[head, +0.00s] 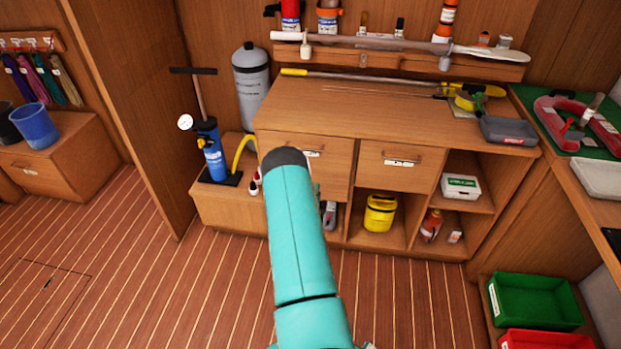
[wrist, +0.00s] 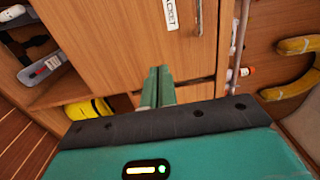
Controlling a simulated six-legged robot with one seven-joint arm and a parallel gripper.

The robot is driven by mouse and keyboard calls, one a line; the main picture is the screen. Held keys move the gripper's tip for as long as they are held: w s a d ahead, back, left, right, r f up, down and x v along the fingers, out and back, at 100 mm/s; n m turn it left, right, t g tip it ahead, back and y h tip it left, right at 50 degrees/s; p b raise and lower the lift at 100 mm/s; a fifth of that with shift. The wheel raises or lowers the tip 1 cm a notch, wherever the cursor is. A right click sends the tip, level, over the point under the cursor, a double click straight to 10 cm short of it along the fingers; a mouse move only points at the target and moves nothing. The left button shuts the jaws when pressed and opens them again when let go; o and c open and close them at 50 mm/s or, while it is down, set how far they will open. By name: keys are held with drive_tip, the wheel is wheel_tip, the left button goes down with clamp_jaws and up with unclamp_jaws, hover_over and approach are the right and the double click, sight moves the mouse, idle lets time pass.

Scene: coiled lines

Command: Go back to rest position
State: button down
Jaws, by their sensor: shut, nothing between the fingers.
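My gripper (wrist: 157,88) shows in the wrist view as two green fingers side by side, shut and with nothing between them. The fingers are in front of the wooden cabinet front (wrist: 110,45), by the lower part of a drawer or door panel; whether they touch it I cannot tell. In the head view my teal arm reaches forward toward the wooden cabinet (head: 350,105), and the gripper itself is hidden behind the arm.
A blue pump (head: 213,155) and a grey cylinder (head: 251,85) stand left of the cabinet. A yellow container (head: 380,213) sits in an open lower shelf. Green (head: 535,301) and red (head: 545,341) crates are at the lower right. The striped floor at left is clear.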

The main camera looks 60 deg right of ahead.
drive_tip(key=shift+a+r, duration=0.1)
drive_tip(key=shift+a, duration=0.05)
drive_tip(key=w+a+r+n+t+y, duration=0.1)
drive_tip(key=w+a+r+n+y, duration=0.15)
drive_tip(key=w+a+r, duration=0.4)
drive_tip(key=w+a+r+n+t+y, duration=0.1)
drive_tip(key=w+a+r+n+y, duration=0.2)
drive_tip(key=w+r, duration=0.65)
drive_tip(key=w+a+r+n+y, duration=0.25)
drive_tip(key=a+r+n, duration=0.25)
drive_tip(key=a+r, duration=0.35)
drive_tip(key=s+a+r+n+y, duration=0.25)
drive_tip(key=a+r+n, duration=0.2)
drive_tip(key=a, duration=0.45)
drive_tip(key=s+a+r+n+y, duration=0.25)
drive_tip(key=s+a+r, duration=0.2)
drive_tip(key=a, duration=0.55)
drive_tip(key=s+a+r+n+y, duration=0.2)
drive_tip(key=a+r+n, duration=0.3)
drive_tip(key=a, duration=0.4)
drive_tip(key=s+a+r+n+g, duration=0.1)
drive_tip(key=s+a+n, duration=0.3)
drive_tip(key=s, duration=0.5)
drive_tip(key=s+a+r+n+g+y, duration=0.1)
drive_tip(key=s+a+n, duration=0.4)
drive_tip(key=s, duration=0.5)
drive_tip(key=shift+s+a+g, duration=0.3)
drive_tip(key=shift+a+g, duration=0.6)
drive_tip(key=shift+a, duration=0.2)
